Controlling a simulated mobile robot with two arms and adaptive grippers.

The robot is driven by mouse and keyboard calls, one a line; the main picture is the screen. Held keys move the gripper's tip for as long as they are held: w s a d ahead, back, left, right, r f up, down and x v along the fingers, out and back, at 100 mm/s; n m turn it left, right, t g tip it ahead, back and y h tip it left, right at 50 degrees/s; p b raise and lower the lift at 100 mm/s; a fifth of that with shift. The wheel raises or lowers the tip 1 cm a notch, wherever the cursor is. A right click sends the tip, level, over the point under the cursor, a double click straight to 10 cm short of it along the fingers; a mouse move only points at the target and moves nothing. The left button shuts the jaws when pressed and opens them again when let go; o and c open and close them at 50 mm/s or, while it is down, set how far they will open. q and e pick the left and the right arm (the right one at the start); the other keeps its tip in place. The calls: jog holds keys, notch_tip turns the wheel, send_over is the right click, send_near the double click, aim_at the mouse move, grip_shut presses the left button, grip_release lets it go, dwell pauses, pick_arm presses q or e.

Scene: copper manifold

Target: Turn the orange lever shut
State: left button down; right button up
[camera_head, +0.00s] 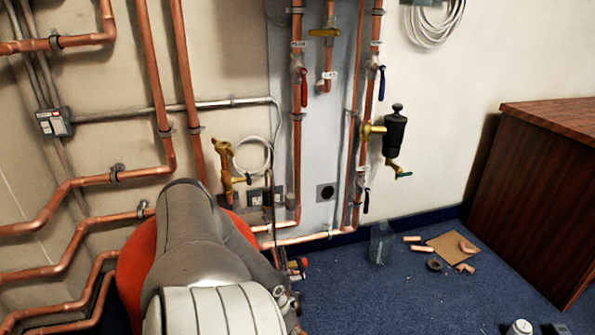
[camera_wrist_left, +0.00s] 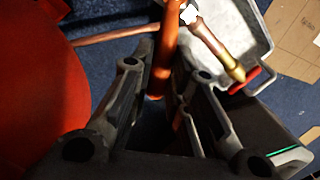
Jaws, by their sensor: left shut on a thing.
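An orange bar, which looks like the orange lever (camera_wrist_left: 167,50), runs down between my left gripper's fingers in the left wrist view. My left gripper (camera_wrist_left: 160,88) is shut on it, with a dark finger on each side. In the head view my left arm covers most of the low pipework, and I cannot make out the lever there. Only part of my left gripper (camera_head: 288,298) shows there, beside a small red-handled fitting (camera_head: 300,264). A brass piece with a red end (camera_wrist_left: 238,72) lies right of the fingers in the wrist view. My right gripper is not in view.
A large red rounded body (camera_head: 134,270) stands left of my arm. Copper pipes (camera_head: 297,150) with red, yellow and blue levers run up the wall. A clear cup (camera_head: 380,243), cardboard (camera_head: 452,248) and loose fittings lie on blue carpet. A wooden cabinet (camera_head: 525,190) stands right.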

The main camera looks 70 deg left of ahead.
pick_arm(q)
jog(key=shift+s+a, duration=0.1)
dwell(0.5)
jog(key=c, duration=1.4)
grip_release()
notch_tip(320, 180, up, 2)
jog(key=shift+r, duration=0.15)
jog(key=shift+w+r, duration=0.25)
jog(key=shift+r, duration=0.35)
jog(key=shift+s+r, duration=0.15)
jog(key=shift+r, duration=1.45)
jog(key=shift+s+r, duration=0.1)
jog(key=shift+r, duration=1.5)
